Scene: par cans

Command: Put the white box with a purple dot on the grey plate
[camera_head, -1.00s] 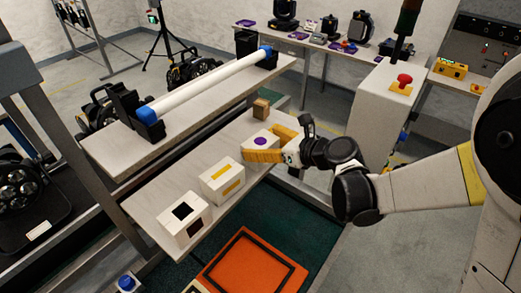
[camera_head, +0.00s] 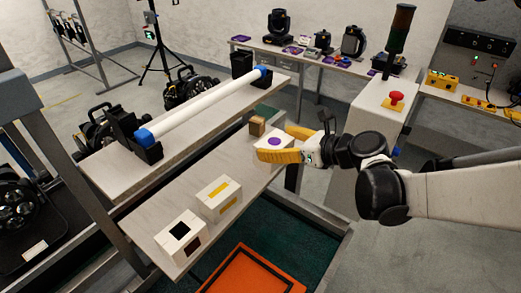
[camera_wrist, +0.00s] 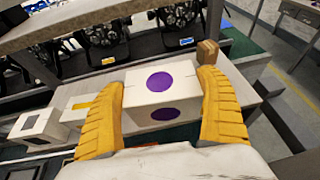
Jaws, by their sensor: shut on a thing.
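The white box with a purple dot (camera_head: 265,143) is at the far end of the pale shelf (camera_head: 150,213). My gripper (camera_head: 277,145) is shut on it, with a yellow finger on each side. In the wrist view the box (camera_wrist: 137,92) sits between the two yellow fingers (camera_wrist: 160,84), with purple dots on its top and near face. It looks raised a little above the shelf, though the gap is hard to see. I cannot make out a grey plate in either view.
A white box with yellow marks (camera_head: 219,199) and one with black squares (camera_head: 181,237) stand on the near shelf. A small brown block (camera_head: 257,125) is just behind the held box. A white tube (camera_head: 205,103) lies on the raised shelf behind. An orange tray (camera_head: 240,273) is below.

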